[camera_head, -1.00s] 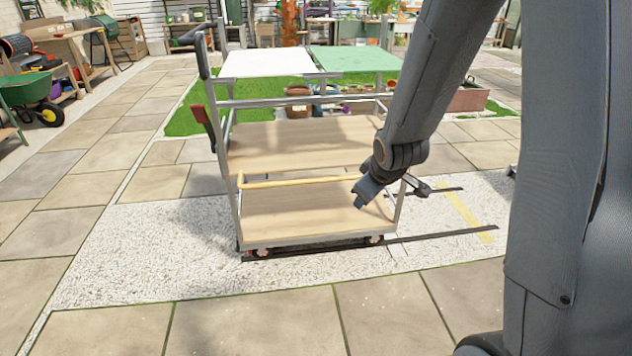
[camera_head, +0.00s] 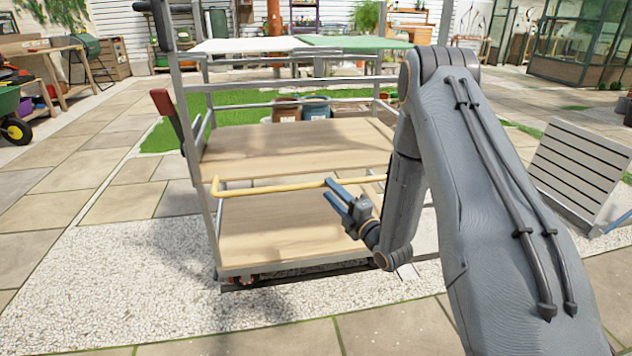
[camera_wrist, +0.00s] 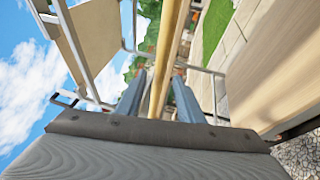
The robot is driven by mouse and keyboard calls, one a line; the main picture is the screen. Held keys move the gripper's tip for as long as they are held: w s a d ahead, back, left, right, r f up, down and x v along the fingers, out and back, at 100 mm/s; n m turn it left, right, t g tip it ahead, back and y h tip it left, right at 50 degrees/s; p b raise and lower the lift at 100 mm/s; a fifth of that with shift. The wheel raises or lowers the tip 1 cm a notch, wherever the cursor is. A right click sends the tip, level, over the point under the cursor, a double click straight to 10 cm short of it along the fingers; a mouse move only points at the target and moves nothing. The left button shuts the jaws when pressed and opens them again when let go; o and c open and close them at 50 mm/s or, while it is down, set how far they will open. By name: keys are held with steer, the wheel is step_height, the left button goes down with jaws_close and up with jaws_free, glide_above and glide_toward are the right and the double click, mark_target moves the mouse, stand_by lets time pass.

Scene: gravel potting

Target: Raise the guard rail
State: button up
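The yellow guard rail (camera_head: 275,187) is a thin bar along the near side of a wheeled cart, level with a gap between the lower deck (camera_head: 285,228) and the upper deck (camera_head: 290,146). My gripper (camera_head: 332,196) is open at the rail's right half, its two blue fingers pointing left and inward. In the wrist view the rail (camera_wrist: 166,60) runs through the space between the open fingers (camera_wrist: 158,100). I cannot tell if either finger touches it. My fingers and arm hide part of its right end.
A red lever (camera_head: 165,102) and a dark handle stand on the cart's left post. White and green panels (camera_head: 245,45) lie behind the cart's top. A slatted grey panel (camera_head: 580,165) leans at the right.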

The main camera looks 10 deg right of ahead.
steer(key=b+x, duration=0.1)
steer(key=x, duration=0.7)
steer(key=shift+c, duration=0.4)
steer(key=shift+s, duration=0.1)
jaws_close()
